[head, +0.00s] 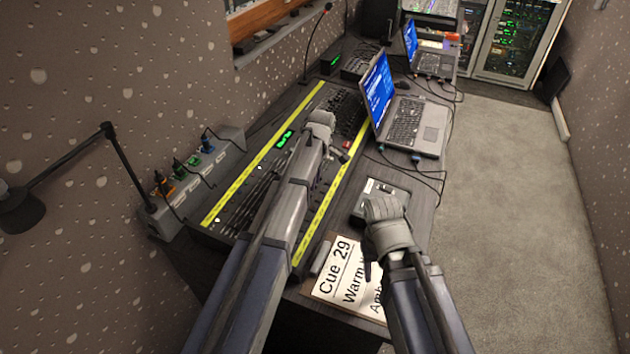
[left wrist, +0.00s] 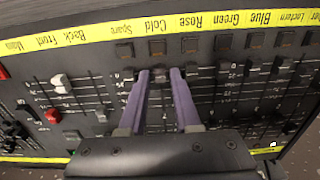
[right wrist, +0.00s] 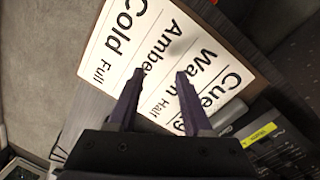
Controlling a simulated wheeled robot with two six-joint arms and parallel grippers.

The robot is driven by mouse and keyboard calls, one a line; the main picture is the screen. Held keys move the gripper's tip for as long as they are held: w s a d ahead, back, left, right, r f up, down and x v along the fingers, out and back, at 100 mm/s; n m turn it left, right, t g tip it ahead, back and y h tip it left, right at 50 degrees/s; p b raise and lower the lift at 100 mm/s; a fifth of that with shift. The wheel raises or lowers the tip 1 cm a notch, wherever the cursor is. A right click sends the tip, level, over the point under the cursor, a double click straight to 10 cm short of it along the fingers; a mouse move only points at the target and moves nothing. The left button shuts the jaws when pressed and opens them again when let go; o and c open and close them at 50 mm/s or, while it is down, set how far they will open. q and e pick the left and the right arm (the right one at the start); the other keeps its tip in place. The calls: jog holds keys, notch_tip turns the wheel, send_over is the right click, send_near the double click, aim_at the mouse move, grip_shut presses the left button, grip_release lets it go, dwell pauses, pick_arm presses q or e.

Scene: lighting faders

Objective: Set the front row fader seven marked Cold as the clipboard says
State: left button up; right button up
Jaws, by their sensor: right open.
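The lighting console (head: 235,207) has a yellow label strip along each long edge. In the left wrist view the strip reads upside down, with the Cold label (left wrist: 165,25) above the column my left gripper (left wrist: 160,73) reaches. A small greyish fader cap (left wrist: 160,76) shows between its fingertips, near the strip end of the slots; whether the fingers press on it is unclear. The clipboard sheet (head: 341,280) reads Cue 29; in the right wrist view the sheet (right wrist: 165,50) shows Warm Half, Amber with its value hidden, and Cold Full. My right gripper (right wrist: 160,75) is open and empty above the sheet.
Neighbouring fader caps and buttons stand close on both sides of my left fingers. A white cap (left wrist: 60,80) and a red cap (left wrist: 53,116) lie to the left. A laptop (head: 408,120), a small device (head: 372,190) and a gooseneck microphone (head: 312,45) stand around the console.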

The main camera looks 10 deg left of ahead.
pick_arm(q)
jog(key=shift+c, duration=0.3)
grip_shut()
jog(key=shift+a, duration=0.1)
jog(key=shift+w+a+r, duration=0.1)
jog(key=shift+w+a, duration=0.1)
jog(key=shift+a, duration=0.75)
jog(key=shift+w+a+r, duration=0.1)
jog(key=shift+w+a, duration=0.1)
jog(key=shift+a, duration=0.8)
jog(key=shift+w+a+r, duration=0.1)
jog(key=shift+w+a, duration=0.1)
jog(key=shift+a, duration=0.75)
pick_arm(e)
jog(key=shift+r, duration=0.25)
pick_arm(q)
jog(key=shift+o, duration=0.2)
grip_release()
jog(key=shift+p, duration=0.3)
jog(key=shift+r+p, duration=1.25)
pick_arm(e)
jog(key=shift+r, duration=1.3)
